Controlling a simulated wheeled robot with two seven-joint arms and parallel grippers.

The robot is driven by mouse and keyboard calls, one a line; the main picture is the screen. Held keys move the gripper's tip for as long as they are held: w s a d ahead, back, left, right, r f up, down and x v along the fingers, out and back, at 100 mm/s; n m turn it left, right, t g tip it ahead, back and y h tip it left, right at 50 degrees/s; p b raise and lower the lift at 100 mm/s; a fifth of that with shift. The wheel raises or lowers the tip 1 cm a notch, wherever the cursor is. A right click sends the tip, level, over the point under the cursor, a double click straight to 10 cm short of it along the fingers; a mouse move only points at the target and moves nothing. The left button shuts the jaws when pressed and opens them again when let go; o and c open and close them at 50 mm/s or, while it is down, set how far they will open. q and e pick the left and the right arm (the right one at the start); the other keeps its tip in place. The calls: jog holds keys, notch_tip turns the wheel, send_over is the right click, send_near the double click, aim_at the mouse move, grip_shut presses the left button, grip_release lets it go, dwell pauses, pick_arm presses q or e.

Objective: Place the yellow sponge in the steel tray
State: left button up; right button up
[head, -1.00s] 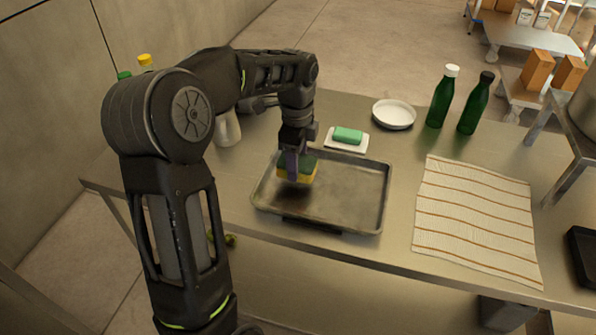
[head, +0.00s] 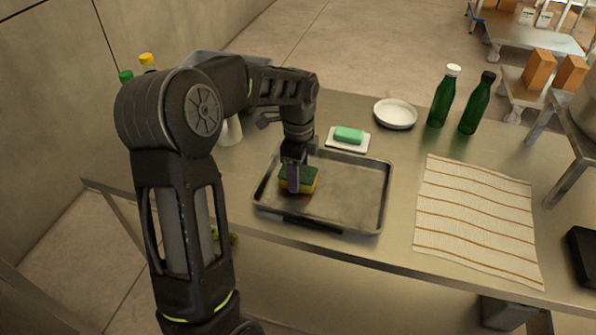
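The yellow sponge (head: 303,186) with a dark green top is at the left part of the steel tray (head: 350,205), low over or on its floor; I cannot tell if it touches. My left gripper (head: 294,184) points down at the sponge, with one finger in front of its near side. The far finger is hidden, but the gripper appears closed around the sponge. The tray is a shallow rectangular pan on the steel table. My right gripper is not in view.
A green sponge (head: 348,135) on a white dish (head: 347,146) lies behind the tray. A white plate (head: 395,114) and green bottles (head: 443,97) (head: 476,104) stand at the back. A striped cloth (head: 477,222) lies right of the tray. A bottle (head: 230,131) stands behind my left arm.

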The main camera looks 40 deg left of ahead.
pick_arm(q)
jog(key=o, duration=0.3)
notch_tip(320, 180, up, 12)
jog(key=shift+r, duration=0.2)
dwell(0.5)
dwell(0.5)
